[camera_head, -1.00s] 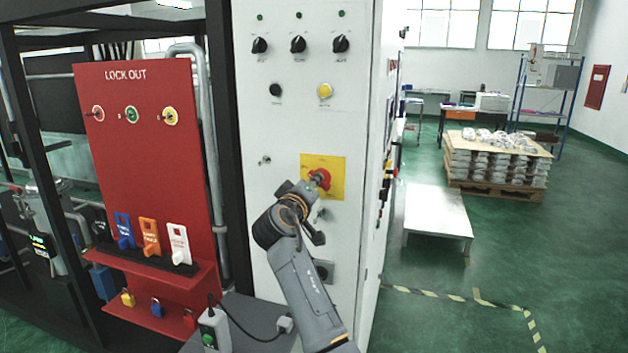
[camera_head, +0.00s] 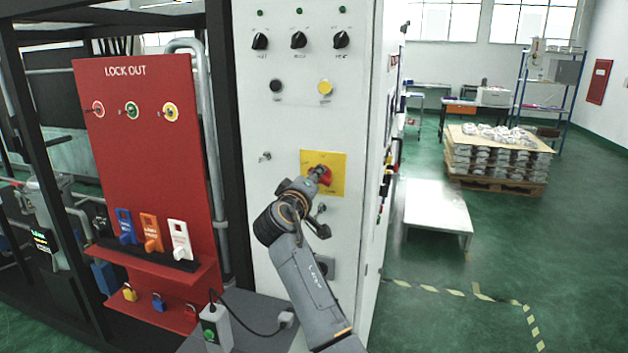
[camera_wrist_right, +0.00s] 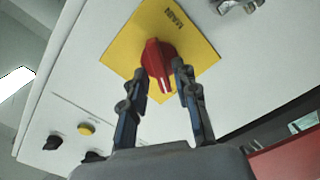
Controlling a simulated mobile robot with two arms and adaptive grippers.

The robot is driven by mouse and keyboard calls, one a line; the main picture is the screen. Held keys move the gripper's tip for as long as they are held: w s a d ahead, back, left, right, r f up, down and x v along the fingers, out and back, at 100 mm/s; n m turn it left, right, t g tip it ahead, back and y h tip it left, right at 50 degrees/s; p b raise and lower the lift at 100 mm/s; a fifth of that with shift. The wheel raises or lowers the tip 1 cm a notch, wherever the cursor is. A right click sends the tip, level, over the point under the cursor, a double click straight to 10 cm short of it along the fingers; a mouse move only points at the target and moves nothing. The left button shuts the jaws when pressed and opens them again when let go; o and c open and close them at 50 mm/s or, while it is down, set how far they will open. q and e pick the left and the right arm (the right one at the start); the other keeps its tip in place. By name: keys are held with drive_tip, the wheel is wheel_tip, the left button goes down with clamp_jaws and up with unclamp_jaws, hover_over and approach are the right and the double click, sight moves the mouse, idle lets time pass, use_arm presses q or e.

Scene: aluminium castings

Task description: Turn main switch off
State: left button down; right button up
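The main switch is a red rotary knob (camera_head: 325,175) on a yellow square plate (camera_head: 338,190) on the white cabinet front. In the wrist view the knob (camera_wrist_right: 158,62) stands tilted relative to the plate (camera_wrist_right: 195,40). A white mark shows at the knob's lower end there. My right gripper (camera_head: 312,183) reaches up to the switch from below. Its two fingers (camera_wrist_right: 160,70) straddle the knob, the left tip very close to it. A narrow gap seems to show at the right finger, so firm contact is unclear. My left gripper is not in view.
The white cabinet (camera_head: 285,130) also carries black selectors (camera_head: 298,40) and a yellow button (camera_head: 325,87). A red lockout board (camera_head: 160,80) with tags and padlocks stands to the left. A low white platform (camera_head: 435,205) and a loaded pallet (camera_head: 495,180) are on the right.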

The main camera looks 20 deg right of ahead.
drive_tip(key=v, duration=0.7)
drive_tip(key=shift+s, duration=0.2)
drive_tip(key=shift+a+f, duration=0.1)
